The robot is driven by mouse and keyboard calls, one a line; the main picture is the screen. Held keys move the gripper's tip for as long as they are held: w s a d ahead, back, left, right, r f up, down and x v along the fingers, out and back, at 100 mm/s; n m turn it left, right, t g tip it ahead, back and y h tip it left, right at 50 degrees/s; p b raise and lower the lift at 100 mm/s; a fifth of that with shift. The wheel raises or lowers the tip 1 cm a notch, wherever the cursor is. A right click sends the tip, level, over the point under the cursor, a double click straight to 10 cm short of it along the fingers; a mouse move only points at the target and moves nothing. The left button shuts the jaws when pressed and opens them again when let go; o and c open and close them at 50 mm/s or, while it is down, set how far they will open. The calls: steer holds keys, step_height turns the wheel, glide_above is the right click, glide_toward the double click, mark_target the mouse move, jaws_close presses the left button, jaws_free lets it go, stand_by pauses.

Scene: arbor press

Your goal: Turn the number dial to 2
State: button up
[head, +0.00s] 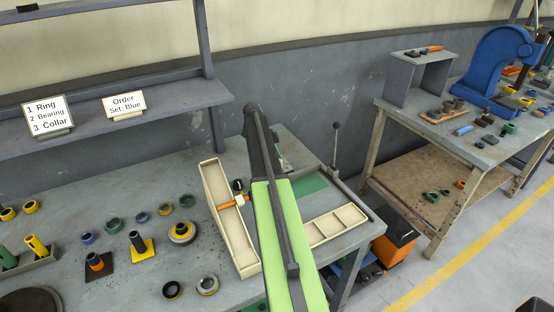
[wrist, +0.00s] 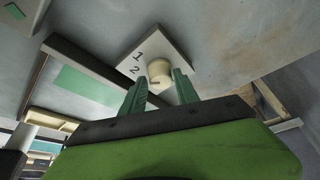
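The number dial is a round cream knob (wrist: 159,70) on a pale square plate (wrist: 135,47) in the wrist view. The numbers 1 and 2 show on the plate to the left of the knob. Any further numbers are hidden, and I cannot tell where the knob points. My gripper (wrist: 158,82) is open, with one green finger on each side of the knob's lower part. I cannot tell whether the fingers touch it. In the head view my arm hides the dial.
A long cream tray (head: 248,262) with an orange-handled tool (head: 232,203) lies left of my arm. A divided cream tray (head: 335,226) lies to its right. Rings and posts cover the bench's left side. A second bench with a blue press (head: 490,75) stands at right.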

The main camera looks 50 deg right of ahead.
steer(key=o, duration=0.3)
steer(key=shift+o, duration=0.2)
steer(key=p+v, duration=0.7)
steer(key=shift+r, duration=0.25)
